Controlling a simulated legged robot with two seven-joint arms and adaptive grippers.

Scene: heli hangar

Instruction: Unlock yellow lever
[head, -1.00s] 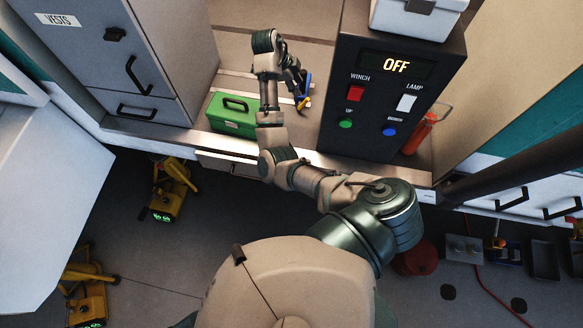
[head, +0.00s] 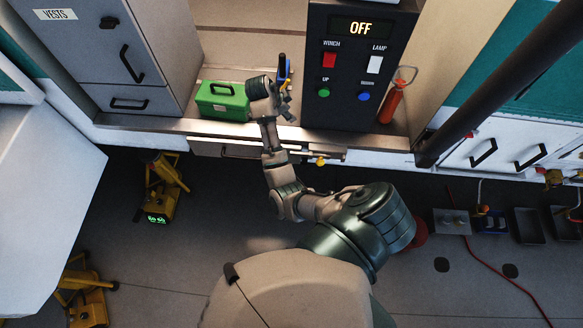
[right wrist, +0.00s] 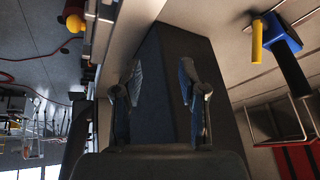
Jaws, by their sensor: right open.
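A yellow lever (head: 320,161) sits on the front of the counter, below its edge, right of the drawer; a round yellow knob on a red part (right wrist: 75,22) shows at upper left in the right wrist view and looks like the same lever. My right gripper (head: 284,107) is open and empty near the counter's front edge, above and left of the lever and apart from it. Its two fingers (right wrist: 160,92) show in the right wrist view with nothing between them. My left gripper is not in view.
A green toolbox (head: 221,100) stands just left of my right gripper. A blue tool (head: 284,72) with a yellow part (right wrist: 257,40) is behind it. The dark control panel (head: 345,115) reading OFF stands to the right, beside a red extinguisher (head: 392,102).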

